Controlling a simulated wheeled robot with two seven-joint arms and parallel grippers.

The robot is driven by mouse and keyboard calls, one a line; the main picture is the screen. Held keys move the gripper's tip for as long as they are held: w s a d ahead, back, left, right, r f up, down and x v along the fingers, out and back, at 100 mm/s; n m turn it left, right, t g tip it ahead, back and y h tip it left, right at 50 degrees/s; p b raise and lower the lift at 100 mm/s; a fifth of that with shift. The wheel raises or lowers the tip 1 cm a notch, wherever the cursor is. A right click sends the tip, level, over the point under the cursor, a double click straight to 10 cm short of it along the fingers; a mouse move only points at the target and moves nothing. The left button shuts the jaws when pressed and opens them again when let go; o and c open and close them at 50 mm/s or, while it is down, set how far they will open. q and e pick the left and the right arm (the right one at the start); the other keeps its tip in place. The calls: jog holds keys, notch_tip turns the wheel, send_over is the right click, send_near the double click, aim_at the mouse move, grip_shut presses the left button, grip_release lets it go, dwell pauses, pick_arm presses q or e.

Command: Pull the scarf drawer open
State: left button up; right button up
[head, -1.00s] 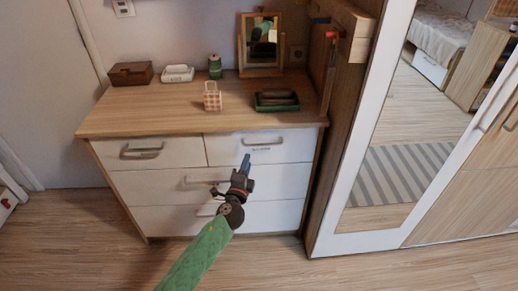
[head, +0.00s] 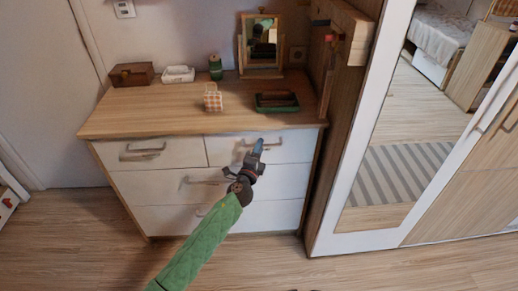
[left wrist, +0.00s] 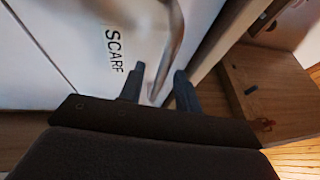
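The scarf drawer (head: 225,151) is the white upper right front of the dresser, and it looks shut. In the left wrist view its front (left wrist: 80,40) carries the black word SCARF. Its grey bar handle (head: 277,141) is partly covered by my left gripper (head: 258,147) in the head view. In the left wrist view the handle (left wrist: 176,30) runs down between the two spread fingers of my left gripper (left wrist: 160,82). The fingers are open, one on each side of the handle; I cannot tell whether they touch it. My right gripper is not in view.
The dresser top (head: 150,118) holds a mirror (head: 243,60), a dark green tray (head: 277,107), a checked holder (head: 213,100) and boxes. A wooden side panel and a mirrored wardrobe (head: 395,150) stand close on the right. The floor in front is clear.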

pick_arm(q)
grip_shut()
